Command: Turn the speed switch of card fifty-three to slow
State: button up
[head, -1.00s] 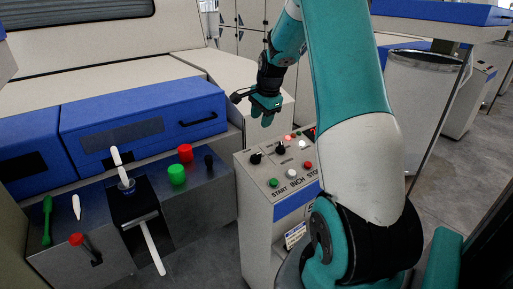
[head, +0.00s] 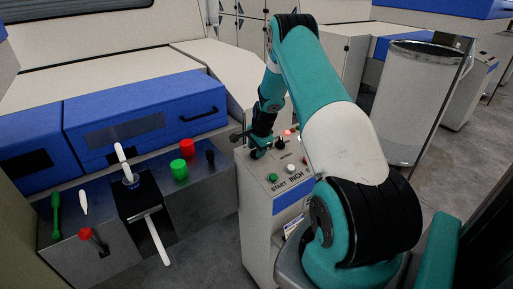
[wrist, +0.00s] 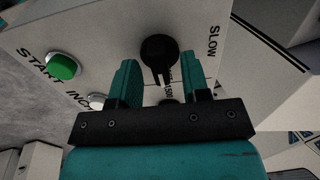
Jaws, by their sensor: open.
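The control box (head: 256,205) stands right of centre in the head view; its sloping top carries the switches. In the wrist view a black rotary knob (wrist: 158,47) sits on the pale panel, its pointer toward the bottom of the picture. The word SLOW is printed to its right; another label beside the pointer is partly hidden. My gripper (wrist: 159,72) is open, one finger on each side of the pointer, with visible gaps. In the head view my gripper (head: 258,150) is low over the box's left part and hides the knob there. I cannot read a card number.
A green START button (wrist: 63,66) and a white INCH button (wrist: 97,101) are near my left finger. Another black knob (head: 280,143) is close by. A metal bench (head: 203,200) with a green knob (head: 179,169) and levers stands left. A grey bin (head: 412,105) stands right.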

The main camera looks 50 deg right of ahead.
jog(key=shift+w+f, duration=0.1)
jog(key=shift+f, duration=0.2)
grip_shut()
